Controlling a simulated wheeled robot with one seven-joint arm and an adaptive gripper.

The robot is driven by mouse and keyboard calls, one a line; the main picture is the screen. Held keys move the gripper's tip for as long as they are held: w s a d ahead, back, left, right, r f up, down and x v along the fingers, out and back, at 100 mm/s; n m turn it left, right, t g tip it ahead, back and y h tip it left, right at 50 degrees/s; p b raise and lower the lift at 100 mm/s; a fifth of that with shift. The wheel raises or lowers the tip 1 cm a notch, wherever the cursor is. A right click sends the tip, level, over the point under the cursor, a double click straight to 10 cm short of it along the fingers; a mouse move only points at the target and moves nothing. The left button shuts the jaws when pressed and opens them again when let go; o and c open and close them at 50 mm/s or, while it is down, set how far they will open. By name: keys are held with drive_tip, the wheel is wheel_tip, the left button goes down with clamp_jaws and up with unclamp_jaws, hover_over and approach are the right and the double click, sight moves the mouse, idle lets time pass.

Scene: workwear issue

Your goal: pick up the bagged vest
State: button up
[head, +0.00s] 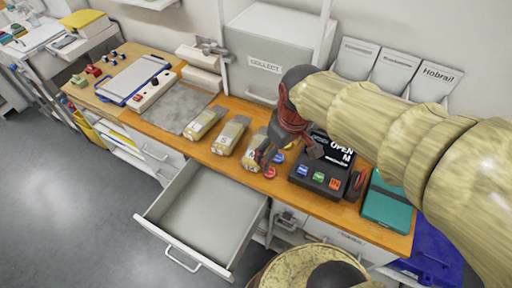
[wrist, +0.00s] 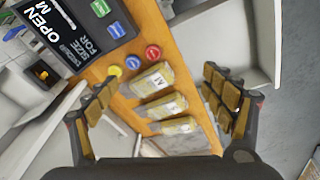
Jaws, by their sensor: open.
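Three bagged vests, clear packs with yellowish contents and pale labels, lie in a row on the wooden counter: a left one (head: 204,122), a middle one (head: 230,135) and a right one (head: 252,151). My gripper (head: 290,152) is open and empty, above the counter by the right pack, partly covering it in the head view. In the wrist view the packs show between and beyond the spread fingers (wrist: 162,98): the nearest (wrist: 150,82) has a label that seems to read M, with another pack (wrist: 162,107) and a third (wrist: 180,126) behind it.
A black sign block (head: 322,165) reading OPEN M stands right of the packs, with a red disc (head: 269,172) and blue disc (head: 278,157) nearby. A drawer (head: 205,215) hangs open below. A grey COLLECT box (head: 265,65) stands behind. A teal case (head: 386,200) lies right.

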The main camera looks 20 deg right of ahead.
drive_tip(key=w+f+n+g+p, duration=0.1)
drive_tip(key=w+f+n+g, duration=0.1)
drive_tip(key=w+f+n, duration=0.7)
drive_tip(key=n+p, duration=0.1)
drive_tip(key=n, duration=1.1)
hover_over(258, 146)
drive_tip(key=s, duration=0.2)
drive_tip(key=shift+g, duration=0.3)
wheel_tip(258, 146, down, 6)
drive_tip(key=shift+d+r, duration=0.1)
drive_tip(key=shift+r, duration=0.1)
drive_tip(key=n, duration=0.1)
drive_tip(key=w+n, duration=0.1)
drive_tip(key=n, duration=0.1)
drive_tip(key=shift+w+f, duration=0.2)
drive_tip(key=shift+f, duration=0.1)
drive_tip(key=shift+w+a+f+b, duration=0.15)
drive_tip(key=shift+f+b, duration=0.15)
drive_tip(key=shift+f, duration=1.7)
drive_tip(key=shift+w+a+f+b, duration=0.1)
drive_tip(key=shift+f+b, duration=0.2)
drive_tip(key=shift+f, duration=1.65)
drive_tip(key=shift+c, duration=0.8)
drive_tip(key=c, duration=1.1)
drive_tip(key=shift+r, duration=0.15)
drive_tip(key=shift+c, duration=0.3)
